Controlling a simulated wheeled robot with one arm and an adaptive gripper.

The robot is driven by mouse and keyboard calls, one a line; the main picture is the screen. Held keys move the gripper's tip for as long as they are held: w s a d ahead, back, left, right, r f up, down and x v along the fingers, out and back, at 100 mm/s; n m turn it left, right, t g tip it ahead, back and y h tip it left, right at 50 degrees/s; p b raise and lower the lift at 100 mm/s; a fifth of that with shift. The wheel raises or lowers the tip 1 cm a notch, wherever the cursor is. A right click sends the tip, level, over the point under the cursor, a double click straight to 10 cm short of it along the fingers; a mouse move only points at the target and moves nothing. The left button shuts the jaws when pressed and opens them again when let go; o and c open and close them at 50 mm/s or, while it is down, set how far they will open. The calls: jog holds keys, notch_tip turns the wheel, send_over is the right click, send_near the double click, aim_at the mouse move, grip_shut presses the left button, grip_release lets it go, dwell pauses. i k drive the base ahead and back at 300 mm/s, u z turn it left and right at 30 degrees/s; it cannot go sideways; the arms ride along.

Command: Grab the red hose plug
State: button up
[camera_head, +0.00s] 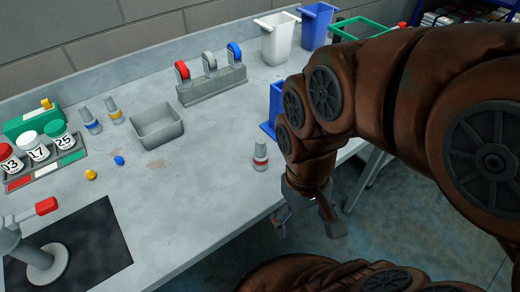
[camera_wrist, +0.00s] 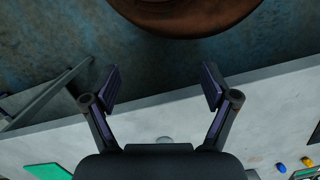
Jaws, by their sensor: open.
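The red hose plug (camera_head: 261,157), a small grey upright piece with a red band, stands on the grey table near its right front edge. My gripper (camera_head: 308,224) hangs past that edge, over the floor, below and to the right of the plug in the head view. Its fingers are spread, with nothing between them. The wrist view also shows my gripper (camera_wrist: 162,86) open and empty. A small pale round shape (camera_wrist: 165,140) shows there on the table near the gripper's base; I cannot tell whether it is the plug.
Similar plugs with a blue band (camera_head: 90,121) and a yellow band (camera_head: 114,110) stand by an empty grey tray (camera_head: 158,134). A rack (camera_head: 215,87) holds red, grey and blue handles. A blue bin (camera_head: 271,112) is partly hidden behind my arm. The table around the red plug is clear.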

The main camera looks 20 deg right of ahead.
aim_at(261, 157)
jog(key=z, duration=1.1)
jog(key=k, duration=1.35)
jog(key=u, duration=1.15)
jog(key=i, duration=0.55)
